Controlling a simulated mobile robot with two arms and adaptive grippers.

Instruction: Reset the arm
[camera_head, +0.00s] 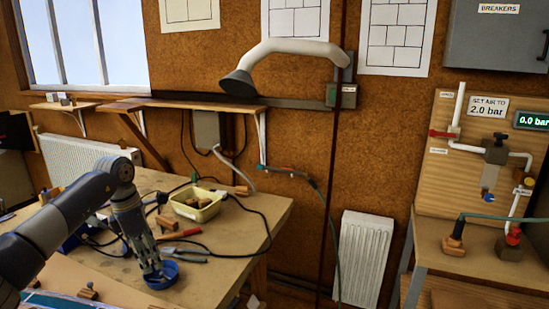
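My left arm comes in from the left, and my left gripper (152,266) points down at the workbench. Its fingertips are at a small round blue dish (172,279) near the bench's front edge. The fingers look close together, but I cannot tell whether they are open or shut, or whether they touch the dish or its contents. My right arm and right gripper are not in view.
The wooden workbench (235,252) holds a yellow tub (209,213) of blocks, a red-handled tool (180,235), wooden blocks and dark cables. A grey extraction hose (290,47) hangs above. A pipe board (455,185) stands right, past a white radiator (362,260).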

